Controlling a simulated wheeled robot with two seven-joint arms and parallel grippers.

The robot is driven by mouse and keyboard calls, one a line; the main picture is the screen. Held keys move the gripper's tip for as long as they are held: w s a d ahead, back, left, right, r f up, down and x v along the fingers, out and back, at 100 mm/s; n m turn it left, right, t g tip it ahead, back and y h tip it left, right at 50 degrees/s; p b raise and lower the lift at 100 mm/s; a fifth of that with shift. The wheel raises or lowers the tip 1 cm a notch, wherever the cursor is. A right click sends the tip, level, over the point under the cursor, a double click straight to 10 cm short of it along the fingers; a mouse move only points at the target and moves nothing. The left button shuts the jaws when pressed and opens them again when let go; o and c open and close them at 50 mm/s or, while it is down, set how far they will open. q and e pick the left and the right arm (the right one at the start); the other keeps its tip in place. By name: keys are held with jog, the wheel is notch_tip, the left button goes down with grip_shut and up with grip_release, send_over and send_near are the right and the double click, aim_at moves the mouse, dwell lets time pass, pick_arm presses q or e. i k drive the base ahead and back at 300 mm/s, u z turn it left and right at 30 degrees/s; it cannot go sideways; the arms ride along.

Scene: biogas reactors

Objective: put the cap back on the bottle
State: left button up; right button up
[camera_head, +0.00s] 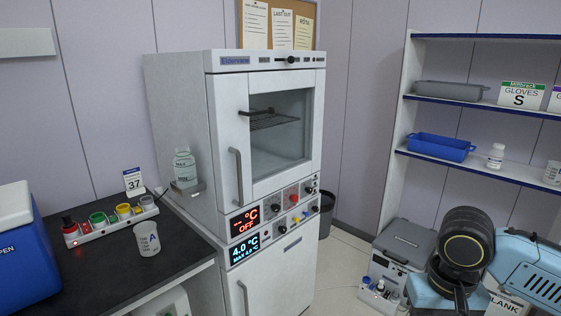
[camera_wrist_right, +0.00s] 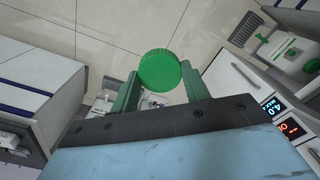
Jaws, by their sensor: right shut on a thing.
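A round green ridged cap (camera_wrist_right: 160,70) is between the fingertips of my right gripper (camera_wrist_right: 160,80) in the right wrist view. The gripper is shut on it and holds it with the round face showing. In the head view my right arm is at the lower right, and the fingers and cap cannot be made out there. Which bottle the cap belongs to is not clear. A pale, see-through bottle (camera_head: 184,168) marked MAX stands on a small bracket at the cabinet's left side. My left gripper is in neither view.
A tall white cabinet (camera_head: 225,140) stands centre. A black bench (camera_head: 185,245) at left holds a rack of coloured pots (camera_head: 110,222), a white cup (camera_head: 147,238) and a blue box (camera_head: 30,262). A shelf (camera_head: 480,173) at right holds a blue tray (camera_head: 440,147) and a white bottle (camera_head: 496,156).

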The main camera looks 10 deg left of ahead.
aim_at(184, 163)
jog(key=z, duration=0.5)
jog(key=i, duration=1.1)
jog(key=u, duration=0.6)
jog(key=i, duration=0.6)
jog(key=u, duration=0.6)
